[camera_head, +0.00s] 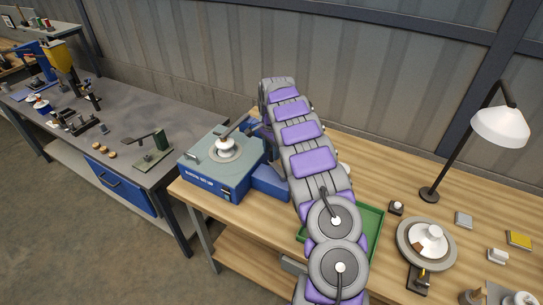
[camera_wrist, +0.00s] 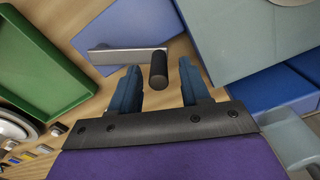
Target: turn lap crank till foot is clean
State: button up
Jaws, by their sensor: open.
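The blue lapping machine (camera_head: 215,180) stands at the left end of the wooden bench, with a white insulator (camera_head: 227,145) on its round grey plate (camera_head: 222,155). The insulator's foot is against the plate, so I cannot tell whether it is clean. In the wrist view, the crank shows a flat grey arm (camera_wrist: 118,56) and a black cylindrical knob (camera_wrist: 158,70). My gripper (camera_wrist: 159,77) is open, with one blue finger on each side of the knob and visible gaps between. My arm hides the crank in the head view.
A green tray (camera_head: 371,232) lies right of my arm, and a round grey turntable (camera_head: 402,250) holds another white insulator (camera_head: 431,238). A desk lamp (camera_head: 499,128) stands behind. A grey workbench (camera_head: 140,113) with tools is at left.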

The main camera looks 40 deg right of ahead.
jog(key=shift+f, duration=0.95)
jog(key=shift+a+f, duration=0.15)
jog(key=shift+f, duration=0.1)
grip_shut()
